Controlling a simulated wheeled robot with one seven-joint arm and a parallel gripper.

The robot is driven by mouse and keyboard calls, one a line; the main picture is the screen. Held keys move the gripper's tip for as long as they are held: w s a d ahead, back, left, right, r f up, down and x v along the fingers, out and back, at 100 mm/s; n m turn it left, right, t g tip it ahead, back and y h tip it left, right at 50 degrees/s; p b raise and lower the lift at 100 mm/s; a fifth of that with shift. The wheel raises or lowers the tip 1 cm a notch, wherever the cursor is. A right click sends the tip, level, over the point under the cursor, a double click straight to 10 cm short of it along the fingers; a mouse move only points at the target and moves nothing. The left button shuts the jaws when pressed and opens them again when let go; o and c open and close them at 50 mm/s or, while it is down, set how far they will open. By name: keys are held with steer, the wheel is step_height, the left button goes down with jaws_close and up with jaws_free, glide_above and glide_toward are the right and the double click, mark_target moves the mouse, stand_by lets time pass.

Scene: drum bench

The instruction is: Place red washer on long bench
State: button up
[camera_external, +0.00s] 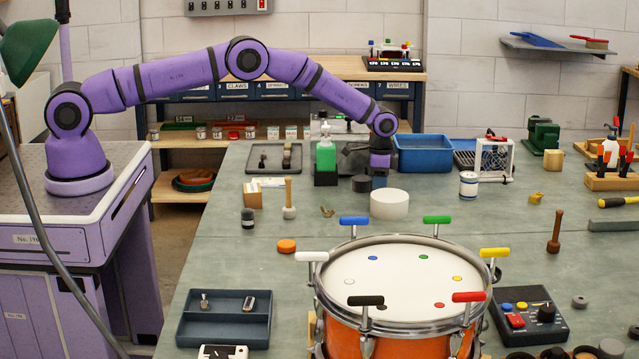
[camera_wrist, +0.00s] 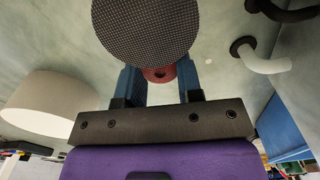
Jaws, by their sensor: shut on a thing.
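My gripper (camera_external: 378,176) points down over the far middle part of the long grey-green bench (camera_external: 330,218), just behind a white cylinder (camera_external: 389,204). In the wrist view the blue fingers of my gripper (camera_wrist: 158,84) are shut on the red washer (camera_wrist: 158,74), which shows between their tips. A dark mesh-faced disc (camera_wrist: 147,28) fills the view just beyond the tips and partly hides the washer. In the external view the washer is too small or hidden to make out. I cannot tell whether it touches the bench.
A green bottle (camera_external: 326,158) and a blue bin (camera_external: 424,154) stand close to my gripper. A small dark round thing (camera_external: 361,183) lies beside it. An orange drum (camera_external: 400,278) with coloured handles stands nearer the front. The bench around the orange disc (camera_external: 286,246) is fairly clear.

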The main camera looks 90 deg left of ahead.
step_height(320, 180, up, 9)
steer(key=shift+f, duration=0.1)
steer(key=s+d+r+n, duration=0.2)
steer(key=s+d+r, duration=0.1)
steer(key=s+d, duration=1.85)
steer(key=w+a+f+m, duration=0.2)
steer(key=w+a, duration=1.9)
steer(key=a, duration=0.1)
steer(key=f, duration=0.9)
steer(key=shift+w+d+f, duration=0.2)
steer(key=shift+f, duration=0.1)
steer(key=shift+f, duration=0.15)
steer(key=o, duration=0.9)
